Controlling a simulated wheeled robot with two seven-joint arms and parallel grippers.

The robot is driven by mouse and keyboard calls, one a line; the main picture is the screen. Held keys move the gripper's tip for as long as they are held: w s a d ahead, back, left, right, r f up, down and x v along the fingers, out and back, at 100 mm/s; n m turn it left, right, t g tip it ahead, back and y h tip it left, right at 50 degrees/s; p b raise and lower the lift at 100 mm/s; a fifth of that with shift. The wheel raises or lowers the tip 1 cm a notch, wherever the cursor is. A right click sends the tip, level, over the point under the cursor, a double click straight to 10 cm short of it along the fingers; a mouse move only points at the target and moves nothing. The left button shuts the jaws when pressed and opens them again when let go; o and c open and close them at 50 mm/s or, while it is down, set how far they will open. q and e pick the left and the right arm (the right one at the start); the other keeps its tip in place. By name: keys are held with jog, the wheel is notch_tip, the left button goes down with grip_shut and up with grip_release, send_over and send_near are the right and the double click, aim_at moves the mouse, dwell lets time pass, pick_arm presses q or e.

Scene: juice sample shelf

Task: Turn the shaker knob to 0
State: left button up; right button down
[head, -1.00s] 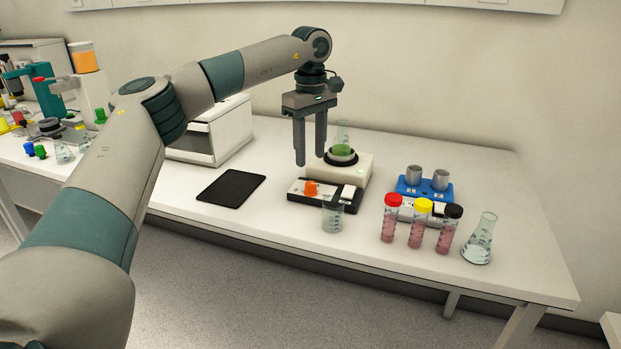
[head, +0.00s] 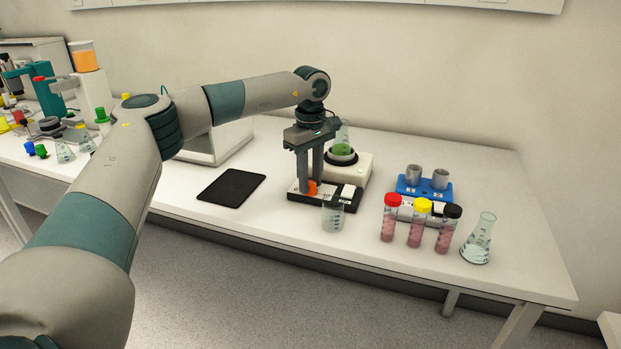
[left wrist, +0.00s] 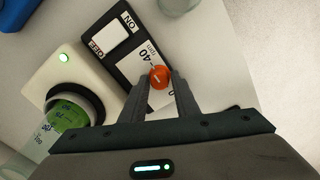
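The shaker (head: 352,172) has a white body and a black-edged front panel (head: 350,199). Its orange knob (left wrist: 159,77) has a short, slightly tilted white mark, beside a dial label reading 40 and rpm. My left gripper (head: 311,190) points down over the panel with one finger on each side of the knob. In the left wrist view the fingertips (left wrist: 159,82) close in on the knob with no clear gap, and part of the dial is hidden behind them. My right gripper is not in view.
A flask with green liquid (head: 342,148) stands on the shaker. A small beaker (head: 333,216) stands at the panel's front edge. Capped tubes (head: 416,226), a blue rack (head: 425,190) and a conical flask (head: 479,240) stand to the right. A black pad (head: 232,188) lies left.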

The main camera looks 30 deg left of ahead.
pick_arm(q)
grip_shut()
